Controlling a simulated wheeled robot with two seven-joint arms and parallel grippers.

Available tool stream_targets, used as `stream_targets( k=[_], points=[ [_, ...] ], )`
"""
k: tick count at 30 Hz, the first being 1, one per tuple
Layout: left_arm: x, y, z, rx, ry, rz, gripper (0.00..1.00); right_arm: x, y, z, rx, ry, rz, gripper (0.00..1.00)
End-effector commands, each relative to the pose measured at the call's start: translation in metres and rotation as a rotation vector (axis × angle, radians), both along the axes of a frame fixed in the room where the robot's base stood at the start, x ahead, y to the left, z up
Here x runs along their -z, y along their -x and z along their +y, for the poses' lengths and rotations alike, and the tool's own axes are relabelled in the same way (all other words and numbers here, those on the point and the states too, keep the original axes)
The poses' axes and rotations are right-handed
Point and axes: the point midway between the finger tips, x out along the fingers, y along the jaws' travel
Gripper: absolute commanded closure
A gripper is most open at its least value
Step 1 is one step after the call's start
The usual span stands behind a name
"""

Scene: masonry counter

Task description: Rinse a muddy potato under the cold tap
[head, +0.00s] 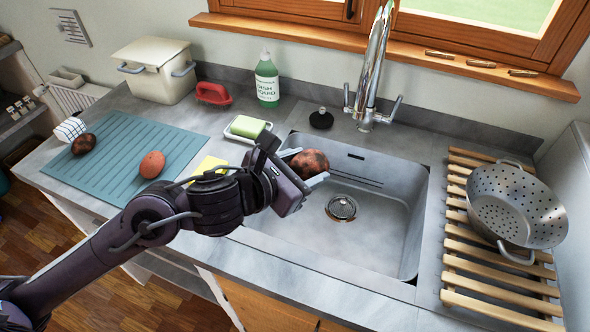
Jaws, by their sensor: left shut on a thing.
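My left gripper (304,171) is shut on a potato (308,163) with dark mud patches. It holds the potato over the left part of the grey sink (384,245), near its left wall. The chrome tap (372,68) stands behind the sink with a lever on each side; no water stream shows. Another muddy potato (83,144) and a cleaner reddish potato (152,164) lie on the teal ribbed mat (115,178) at left. My right gripper is not in view.
A metal colander (516,205) stands on a wooden slatted rack (480,292) right of the sink. A dish with a green-yellow sponge (247,127), a soap bottle (267,80), a red brush (213,93) and a black plug (321,118) line the back. A cream bin (155,75) stands at back left.

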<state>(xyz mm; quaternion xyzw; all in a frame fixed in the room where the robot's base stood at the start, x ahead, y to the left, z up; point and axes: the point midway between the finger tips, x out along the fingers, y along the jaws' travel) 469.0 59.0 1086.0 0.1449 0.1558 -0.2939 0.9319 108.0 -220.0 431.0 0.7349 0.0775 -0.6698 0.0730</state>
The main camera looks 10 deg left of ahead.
Motion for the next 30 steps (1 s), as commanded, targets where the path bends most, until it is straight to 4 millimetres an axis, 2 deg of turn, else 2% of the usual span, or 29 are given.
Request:
stream_targets(
  k=[9,20,30],
  points=[
    [0.005,-0.027,-0.017,-0.001,0.002,0.000,0.74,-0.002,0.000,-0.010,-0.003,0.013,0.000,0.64],
    [0.012,-0.057,-0.036,0.001,0.003,0.000,0.74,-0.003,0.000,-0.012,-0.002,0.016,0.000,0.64],
    [0.020,-0.083,-0.051,0.000,0.000,-0.002,0.74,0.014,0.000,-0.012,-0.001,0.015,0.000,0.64]
  ],
)
